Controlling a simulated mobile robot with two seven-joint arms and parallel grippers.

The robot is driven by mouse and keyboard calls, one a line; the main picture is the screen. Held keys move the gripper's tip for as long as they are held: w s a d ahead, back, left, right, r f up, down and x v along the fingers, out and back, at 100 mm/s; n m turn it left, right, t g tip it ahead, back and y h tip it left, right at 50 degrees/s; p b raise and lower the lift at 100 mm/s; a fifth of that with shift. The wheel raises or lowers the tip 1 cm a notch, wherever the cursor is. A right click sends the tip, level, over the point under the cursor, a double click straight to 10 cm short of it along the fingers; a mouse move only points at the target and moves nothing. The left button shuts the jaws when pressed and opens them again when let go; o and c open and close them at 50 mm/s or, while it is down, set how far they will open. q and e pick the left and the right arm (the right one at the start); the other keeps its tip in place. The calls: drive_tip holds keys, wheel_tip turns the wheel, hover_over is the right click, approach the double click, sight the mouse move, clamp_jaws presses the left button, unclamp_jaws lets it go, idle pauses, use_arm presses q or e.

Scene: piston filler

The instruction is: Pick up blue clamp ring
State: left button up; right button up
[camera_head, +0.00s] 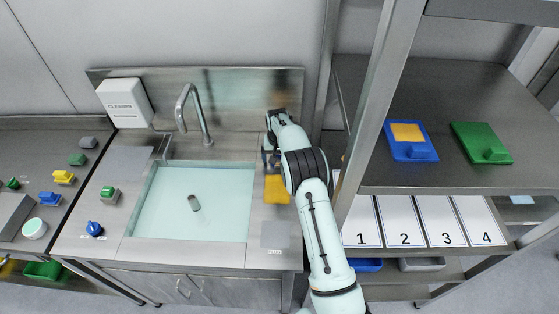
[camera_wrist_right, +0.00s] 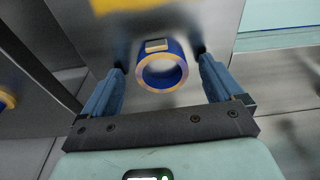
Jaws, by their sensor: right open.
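The blue clamp ring (camera_wrist_right: 163,88) shows in the right wrist view, a short blue ring with a tan front edge and a small tan block on top. It lies between the two fingers of my right gripper (camera_wrist_right: 160,64), which is open, with a gap on each side of the ring. In the head view my right gripper (camera_head: 271,157) is over the steel counter to the right of the sink; the arm hides the ring there. My left gripper is not in view.
A yellow piece (camera_head: 277,190) lies on the counter close to my right arm. The sink basin (camera_head: 160,222) is to its left, and a shelf upright (camera_head: 376,95) stands close on the right. A tap (camera_head: 187,105) rises behind the basin.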

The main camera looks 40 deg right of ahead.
drive_tip(key=shift+w, duration=0.15)
drive_tip(key=shift+a, duration=0.1)
drive_tip(key=shift+c, duration=0.9)
drive_tip(key=c, duration=1)
drive_tip(key=shift+r, duration=0.15)
